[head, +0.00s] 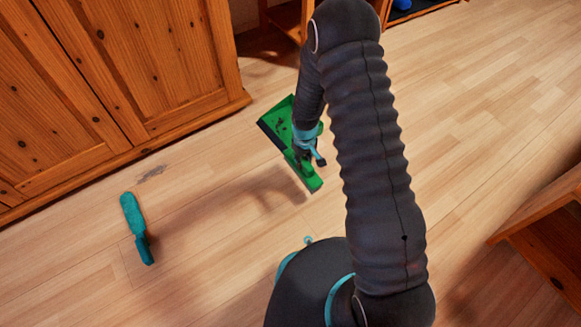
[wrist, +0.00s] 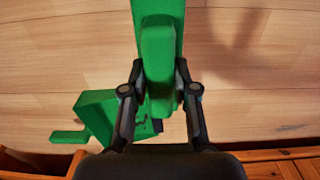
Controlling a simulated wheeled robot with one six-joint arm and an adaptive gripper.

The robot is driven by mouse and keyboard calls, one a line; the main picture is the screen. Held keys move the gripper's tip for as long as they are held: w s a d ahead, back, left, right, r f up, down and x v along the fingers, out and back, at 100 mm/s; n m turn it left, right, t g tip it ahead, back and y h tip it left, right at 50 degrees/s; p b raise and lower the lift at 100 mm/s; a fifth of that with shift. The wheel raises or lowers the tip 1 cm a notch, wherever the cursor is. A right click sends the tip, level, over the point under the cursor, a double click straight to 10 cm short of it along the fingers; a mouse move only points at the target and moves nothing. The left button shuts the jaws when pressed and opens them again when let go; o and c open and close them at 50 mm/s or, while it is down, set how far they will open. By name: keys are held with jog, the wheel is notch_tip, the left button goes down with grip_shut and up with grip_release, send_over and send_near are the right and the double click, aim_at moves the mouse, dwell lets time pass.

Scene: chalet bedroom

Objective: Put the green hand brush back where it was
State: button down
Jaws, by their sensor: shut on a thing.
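My gripper (head: 306,150) is shut on the green hand brush (head: 311,181), which sticks out below it in the head view. In the wrist view the brush (wrist: 160,45) runs up from between the two fingers (wrist: 160,92) to the top edge. It looks held above the floor. A green dustpan (head: 277,112) lies on the floor behind the gripper, partly hidden by it. In the wrist view the dustpan (wrist: 92,112) is lower left of the brush, with dark bits beside it.
A teal brush-like thing (head: 135,222) lies on the floor at left, near a grey smudge (head: 152,174). A wooden cabinet (head: 140,60) stands at upper left. Wooden furniture (head: 545,215) stands at right. The wood floor (head: 215,215) between the teal thing and my gripper is clear.

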aim_at(290, 161)
jog(key=a+f, duration=0.1)
jog(key=w+a+f, duration=0.1)
jog(key=a, duration=0.1)
jog(key=w+a+f, duration=0.1)
jog(key=shift+w+a, duration=0.2)
jog(key=shift+a, duration=0.05)
jog(key=shift+f+b, duration=0.55)
jog(key=shift+f, duration=1.45)
jog(key=shift+f, duration=0.1)
jog(key=shift+f, duration=0.15)
jog(key=c, duration=0.9)
grip_release()
notch_tip(290, 161, up, 13)
jog(key=shift+f+p, duration=0.1)
jog(key=shift+p, duration=0.75)
